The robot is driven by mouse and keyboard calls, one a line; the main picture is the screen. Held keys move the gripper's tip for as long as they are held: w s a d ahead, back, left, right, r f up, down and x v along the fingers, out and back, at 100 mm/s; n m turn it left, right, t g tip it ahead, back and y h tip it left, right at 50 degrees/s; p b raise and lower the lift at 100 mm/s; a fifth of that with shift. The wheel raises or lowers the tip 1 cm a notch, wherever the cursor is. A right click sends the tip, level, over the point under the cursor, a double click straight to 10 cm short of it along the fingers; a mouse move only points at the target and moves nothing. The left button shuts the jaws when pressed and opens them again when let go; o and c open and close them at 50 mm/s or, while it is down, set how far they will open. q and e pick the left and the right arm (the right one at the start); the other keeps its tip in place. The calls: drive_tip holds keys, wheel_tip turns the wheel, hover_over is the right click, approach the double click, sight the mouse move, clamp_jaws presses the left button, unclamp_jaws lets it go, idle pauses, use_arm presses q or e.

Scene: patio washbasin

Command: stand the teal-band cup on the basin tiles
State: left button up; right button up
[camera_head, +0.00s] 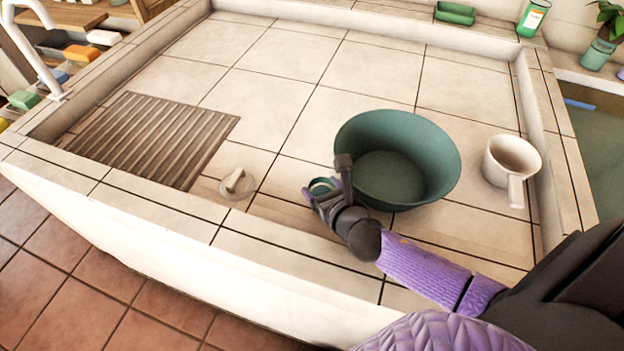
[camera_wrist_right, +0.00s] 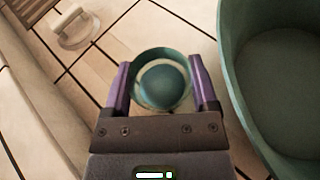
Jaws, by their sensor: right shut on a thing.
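The teal-band cup (camera_wrist_right: 162,82) sits between the two purple fingers of my right gripper (camera_wrist_right: 162,88) in the right wrist view. I see its round rim and teal inside. In the head view the right gripper (camera_head: 325,190) is shut on the cup (camera_head: 321,185), just left of the green bowl and near the front ledge of the basin. The basin tiles (camera_head: 290,105) are pale and flat with dark joints. I cannot tell whether the cup touches the tiles. My left gripper is not in view.
The large green bowl (camera_head: 440,160) stands close beside my right gripper. A drain plug (camera_head: 234,186) lies on the tiles left of it. A ribbed wooden board (camera_head: 150,135) is further left, and a white handled dipper (camera_head: 511,160) stands at the right. The middle and back tiles are clear.

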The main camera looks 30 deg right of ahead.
sight(317, 182)
drive_tip(key=shift+w, duration=0.65)
drive_tip(key=w+b, duration=0.1)
drive_tip(key=w, duration=0.2)
drive_tip(key=shift+w+d, duration=0.1)
drive_tip(key=shift+d, duration=0.05)
drive_tip(key=shift+f+b, duration=0.5)
drive_tip(key=shift+f, duration=0.25)
drive_tip(key=shift+r, duration=0.2)
drive_tip(key=shift+f, duration=0.2)
drive_tip(key=o, duration=1)
